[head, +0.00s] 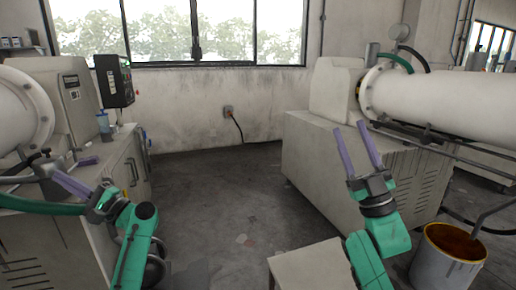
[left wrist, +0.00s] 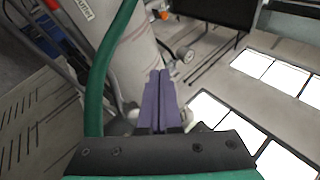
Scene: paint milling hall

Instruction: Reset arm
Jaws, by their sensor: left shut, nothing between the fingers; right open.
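My left gripper (head: 60,175) is at the left, in front of the left mill machine, with its purple fingers pointing left. In the left wrist view its two fingers (left wrist: 159,98) lie side by side, shut with nothing between them. My right gripper (head: 353,143) is at centre right, raised with its purple fingers spread apart, open and empty. It appears in front of the right machine's pale cabinet (head: 310,163). I cannot tell exactly how far the left fingers are from the machine.
The left machine has a white cylinder (head: 20,110) and a dark control panel (head: 114,81). A green hose (left wrist: 102,75) runs close beside the left fingers. A bucket of brown-orange contents (head: 447,262) stands at lower right, near a pale flat-topped block (head: 310,270). The middle floor (head: 222,200) is clear.

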